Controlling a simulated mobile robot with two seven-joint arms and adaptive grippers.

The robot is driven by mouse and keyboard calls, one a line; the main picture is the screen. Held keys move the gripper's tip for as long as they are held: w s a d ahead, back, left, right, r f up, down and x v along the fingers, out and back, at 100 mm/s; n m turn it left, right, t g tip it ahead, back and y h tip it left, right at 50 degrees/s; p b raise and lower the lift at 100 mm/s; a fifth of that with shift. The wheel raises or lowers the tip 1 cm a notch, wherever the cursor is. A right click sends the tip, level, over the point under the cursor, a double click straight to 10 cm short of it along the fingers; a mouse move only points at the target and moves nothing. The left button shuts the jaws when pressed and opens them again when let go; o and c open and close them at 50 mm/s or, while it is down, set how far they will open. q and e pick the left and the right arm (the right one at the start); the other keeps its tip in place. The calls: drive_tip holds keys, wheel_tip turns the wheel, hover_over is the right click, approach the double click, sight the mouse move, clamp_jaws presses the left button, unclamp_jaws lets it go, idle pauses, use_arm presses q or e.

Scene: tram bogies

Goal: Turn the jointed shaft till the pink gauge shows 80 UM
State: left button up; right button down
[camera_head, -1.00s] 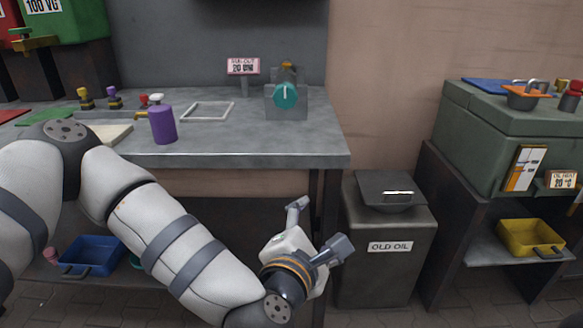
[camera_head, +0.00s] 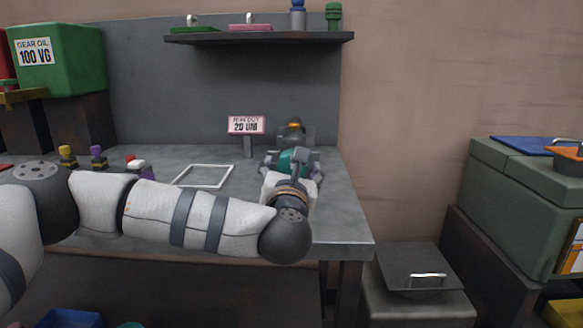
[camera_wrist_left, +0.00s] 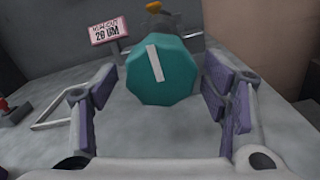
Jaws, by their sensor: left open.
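The pink gauge (camera_head: 246,125) stands on a short post at the back of the bench and reads 20 UM; it also shows in the left wrist view (camera_wrist_left: 108,30). The jointed shaft ends in a teal knob (camera_wrist_left: 162,72) with a white line, tilted slightly left of upright. In the head view the knob (camera_head: 291,161) is partly hidden by my gripper. My left gripper (camera_head: 288,160) is open, its purple-padded fingers on either side of the knob in the wrist view (camera_wrist_left: 165,92), with gaps showing. My right gripper is in neither view.
A white square frame (camera_head: 204,176) lies on the bench left of the knob. Small purple (camera_head: 97,156) and yellow (camera_head: 67,156) items stand further left. A shelf (camera_head: 260,38) hangs above. A lidded bin (camera_head: 418,270) stands right of the bench.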

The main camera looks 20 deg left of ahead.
use_arm(q)
drive_tip(key=shift+w+a, duration=0.2)
drive_tip(key=shift+w, duration=0.5)
drive_tip(key=c, duration=1.2)
drive_tip(key=shift+o, duration=0.2)
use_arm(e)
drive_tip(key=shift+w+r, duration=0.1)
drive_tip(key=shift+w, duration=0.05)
use_arm(q)
drive_tip(key=m+p, duration=0.2)
drive_tip(key=shift+r+m, duration=0.3)
drive_tip(key=shift+m, duration=0.1)
drive_tip(key=m+p, duration=0.2)
drive_tip(key=m, duration=0.1)
drive_tip(key=shift+a+r+m, duration=0.1)
drive_tip(key=shift+m, duration=0.2)
drive_tip(key=m+p, duration=0.1)
drive_tip(key=m, duration=0.2)
drive_tip(key=shift+m+p, duration=0.3)
drive_tip(key=shift+m, duration=0.1)
drive_tip(key=shift+f+m, duration=0.2)
drive_tip(key=shift+m, duration=0.5)
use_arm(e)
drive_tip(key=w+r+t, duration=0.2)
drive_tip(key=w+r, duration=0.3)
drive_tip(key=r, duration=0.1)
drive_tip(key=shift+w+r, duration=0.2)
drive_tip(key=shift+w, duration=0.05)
use_arm(q)
drive_tip(key=shift+p, duration=0.3)
